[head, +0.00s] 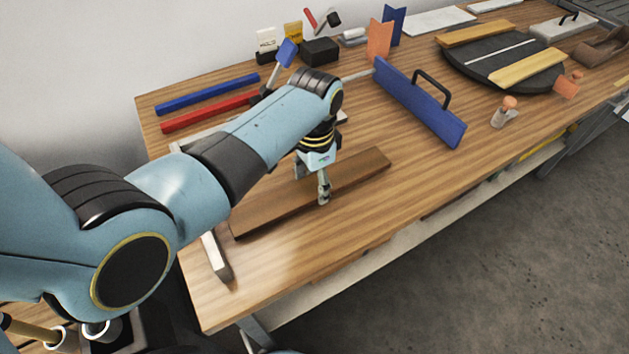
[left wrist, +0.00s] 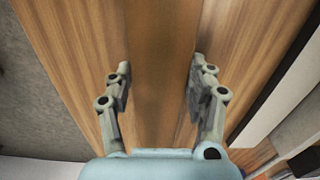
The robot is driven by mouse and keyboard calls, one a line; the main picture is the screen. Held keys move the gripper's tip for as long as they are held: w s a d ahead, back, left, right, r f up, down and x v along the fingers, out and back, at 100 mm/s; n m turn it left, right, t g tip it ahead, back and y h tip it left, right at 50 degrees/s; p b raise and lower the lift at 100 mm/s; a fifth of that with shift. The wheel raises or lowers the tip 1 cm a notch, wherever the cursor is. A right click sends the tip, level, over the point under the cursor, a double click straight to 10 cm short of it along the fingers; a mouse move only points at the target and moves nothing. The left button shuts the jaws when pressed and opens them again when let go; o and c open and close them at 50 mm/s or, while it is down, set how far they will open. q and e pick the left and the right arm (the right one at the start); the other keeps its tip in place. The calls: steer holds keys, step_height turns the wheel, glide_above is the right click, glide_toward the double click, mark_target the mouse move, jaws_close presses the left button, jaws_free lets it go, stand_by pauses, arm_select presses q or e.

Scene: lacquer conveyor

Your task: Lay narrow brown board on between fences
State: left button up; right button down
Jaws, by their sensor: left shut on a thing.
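The narrow brown board (head: 262,209) lies along the workbench in the head view and runs up the middle of the left wrist view (left wrist: 162,50). My left gripper (head: 323,200) points down over it, with one finger on each long edge, and is shut on it. In the wrist view the fingers (left wrist: 158,90) flank the board. A dark round plate (head: 455,62) at the far right carries two yellowish wooden strips (head: 475,34) and (head: 538,68), lying apart with a white line between them. Whether these strips are the fences I cannot tell. My right gripper is out of view.
A blue upright panel with a black handle (head: 415,100) stands between the board and the round plate. Blue (head: 205,94) and red (head: 208,113) bars lie at the back left. A pale metal bar (head: 216,257) lies near the board's left end. The front bench edge is clear.

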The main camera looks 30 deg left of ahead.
mark_target(315, 186)
arm_select(q)
steer(key=shift+f, duration=0.35)
steer(key=shift+f, duration=0.1)
steer(key=o, duration=1.3)
step_height(315, 186, up, 12)
steer(key=shift+r+p, duration=0.15)
steer(key=shift+p, duration=0.5)
